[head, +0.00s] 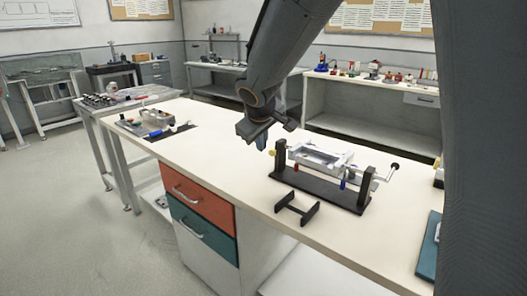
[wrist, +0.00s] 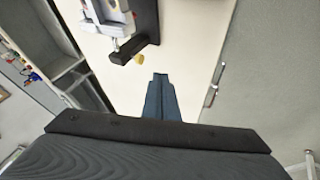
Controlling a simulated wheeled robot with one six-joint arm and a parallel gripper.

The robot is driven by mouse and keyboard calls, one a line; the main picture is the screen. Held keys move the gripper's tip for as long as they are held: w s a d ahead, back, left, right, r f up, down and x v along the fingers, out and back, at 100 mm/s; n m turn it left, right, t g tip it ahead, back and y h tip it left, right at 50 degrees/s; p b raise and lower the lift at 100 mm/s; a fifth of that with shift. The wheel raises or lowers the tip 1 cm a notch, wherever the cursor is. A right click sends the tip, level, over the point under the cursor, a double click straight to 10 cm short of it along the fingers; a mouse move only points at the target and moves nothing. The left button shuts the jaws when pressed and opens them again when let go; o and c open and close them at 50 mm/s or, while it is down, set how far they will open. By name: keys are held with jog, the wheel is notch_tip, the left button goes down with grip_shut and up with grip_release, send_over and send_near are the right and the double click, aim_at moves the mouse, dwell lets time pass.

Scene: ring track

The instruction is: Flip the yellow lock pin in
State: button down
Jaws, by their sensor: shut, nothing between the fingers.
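The yellow lock pin (wrist: 140,59) shows in the wrist view as a small yellow knob at the end of the black fixture (wrist: 147,20). In the head view the pin (head: 272,153) is a tiny yellow spot at the fixture's left upright. The fixture's black base (head: 315,188) stands on the white bench and carries a silver frame (head: 320,158). My gripper (head: 261,142) is shut and empty, above the bench to the left of the fixture. In the wrist view its fingertips (wrist: 160,76) point toward the pin, a little to its right and apart from it.
A black cradle (head: 297,208) lies in front of the fixture. A crank with a black knob (head: 395,166) sticks out at its right. Tools on a dark mat (head: 155,124) lie at the bench's far left. The bench top between (head: 215,140) is clear.

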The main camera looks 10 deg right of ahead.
jog(key=v, duration=0.2)
jog(key=shift+s+r, duration=0.25)
jog(key=shift+r, duration=0.05)
jog(key=s+d+f+m+g, duration=0.2)
jog(key=s+f, duration=0.2)
jog(key=s, duration=0.5)
jog(key=s+d+f+m+g+y, duration=0.1)
jog(key=s+f, duration=0.4)
jog(key=s, duration=0.5)
jog(key=s+d+f+m+g, duration=0.3)
jog(key=s+f+g, duration=0.1)
jog(key=s, duration=0.5)
jog(key=shift+s+d+f+m+p, duration=0.2)
jog(key=shift+s+m+p, duration=0.1)
jog(key=shift+m+p, duration=0.15)
